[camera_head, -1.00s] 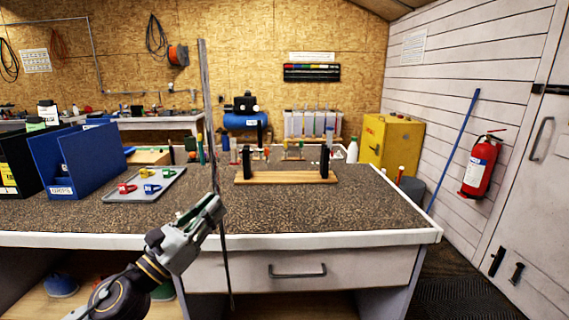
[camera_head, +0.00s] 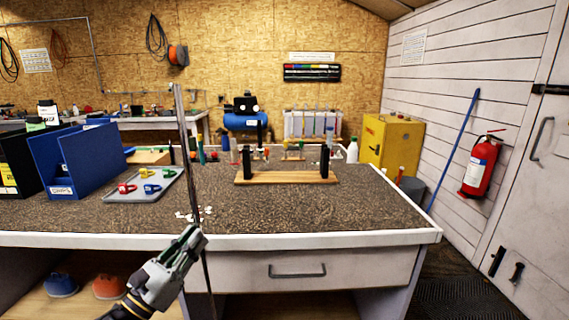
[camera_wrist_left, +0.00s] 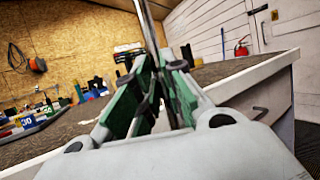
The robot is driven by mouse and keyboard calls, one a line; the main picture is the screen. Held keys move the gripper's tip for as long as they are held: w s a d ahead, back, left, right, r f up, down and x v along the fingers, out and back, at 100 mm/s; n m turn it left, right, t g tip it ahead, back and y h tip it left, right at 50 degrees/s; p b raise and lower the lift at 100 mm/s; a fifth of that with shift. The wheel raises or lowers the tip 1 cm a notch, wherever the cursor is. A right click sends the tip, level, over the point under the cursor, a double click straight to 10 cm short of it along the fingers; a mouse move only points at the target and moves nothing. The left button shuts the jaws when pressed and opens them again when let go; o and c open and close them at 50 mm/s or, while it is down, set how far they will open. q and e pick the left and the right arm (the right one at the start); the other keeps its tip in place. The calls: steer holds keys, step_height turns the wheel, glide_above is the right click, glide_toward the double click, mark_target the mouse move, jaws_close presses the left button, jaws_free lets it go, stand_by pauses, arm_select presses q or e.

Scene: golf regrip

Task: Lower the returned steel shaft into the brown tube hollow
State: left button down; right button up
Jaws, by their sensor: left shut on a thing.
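A thin grey steel shaft (camera_head: 184,125) stands nearly upright, its top leaning slightly left, in front of the bench. My left gripper (camera_head: 194,240) is shut on it, just below the level of the bench's front edge. In the left wrist view, the shaft (camera_wrist_left: 149,30) rises from between the green-padded fingers (camera_wrist_left: 155,88). The shaft continues below the gripper past the bench front; its lower end is not clear. I cannot pick out a brown tube with certainty. My right gripper is not in view.
The speckled bench top (camera_head: 310,210) is clear at the front right. A wooden stand with black posts (camera_head: 285,178), a grey tray (camera_head: 124,192) of coloured clamps and a blue bin (camera_head: 98,165) stand on it. Small white pieces (camera_head: 195,213) lie near the front edge.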

arm_select(q)
step_height(320, 180, down, 9)
steer(key=s, duration=0.2)
steer(key=shift+s+a+f, duration=0.2)
steer(key=shift+s+a, duration=0.15)
steer(key=shift+s, duration=0.05)
stand_by(0.6)
steer(key=d+r+m+g+h, duration=0.1)
steer(key=d+m+g+h, duration=0.6)
steer(key=d, duration=0.8)
steer(key=shift+m+g+h, duration=0.4)
steer(key=shift+g+h, duration=1.2)
steer(key=shift+g, duration=0.7)
steer(key=shift+r, duration=0.1)
